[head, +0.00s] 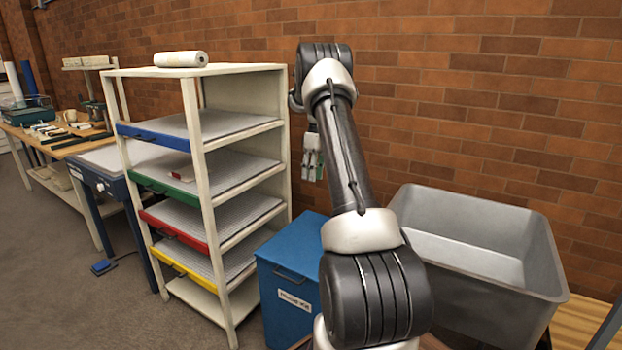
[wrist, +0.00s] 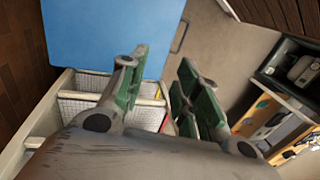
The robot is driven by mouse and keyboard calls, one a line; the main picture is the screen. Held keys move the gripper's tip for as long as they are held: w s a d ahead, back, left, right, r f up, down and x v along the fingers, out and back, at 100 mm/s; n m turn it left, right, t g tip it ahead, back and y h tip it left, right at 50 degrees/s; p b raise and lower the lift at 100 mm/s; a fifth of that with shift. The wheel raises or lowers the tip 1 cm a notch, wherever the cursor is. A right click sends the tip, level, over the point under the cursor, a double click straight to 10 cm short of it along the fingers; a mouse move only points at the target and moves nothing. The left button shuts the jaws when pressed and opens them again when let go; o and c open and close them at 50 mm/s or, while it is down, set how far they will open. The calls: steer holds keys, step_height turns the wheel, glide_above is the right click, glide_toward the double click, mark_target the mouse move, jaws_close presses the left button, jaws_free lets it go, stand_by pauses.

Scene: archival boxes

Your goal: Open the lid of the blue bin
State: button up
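The blue bin (head: 289,300) stands on the floor between the shelf rack and the grey tub, partly hidden behind my arm. Its flat blue lid (head: 300,240) looks closed. A dark handle (head: 289,275) and a white label (head: 294,300) show on its front. In the wrist view the blue lid (wrist: 105,30) fills the upper left, with a handle (wrist: 180,36) at its right edge. My gripper (wrist: 162,62) has its two green-padded fingers apart with nothing between them. In the head view my gripper (head: 312,157) hangs above the bin, partly hidden by my arm.
A cream shelf rack (head: 203,150) with coloured-edge trays stands left of the bin, with a white roll (head: 180,59) on top. A large grey tub (head: 480,260) is close on the right. A brick wall (head: 460,90) closes the back. Open floor (head: 60,270) lies left.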

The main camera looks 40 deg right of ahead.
steer(key=w+d+r, duration=0.1)
steer(key=d+r, duration=0.2)
steer(key=r, duration=0.2)
steer(key=shift+d+r, duration=0.15)
stand_by(0.3)
steer(key=shift+w, duration=0.1)
stand_by(0.4)
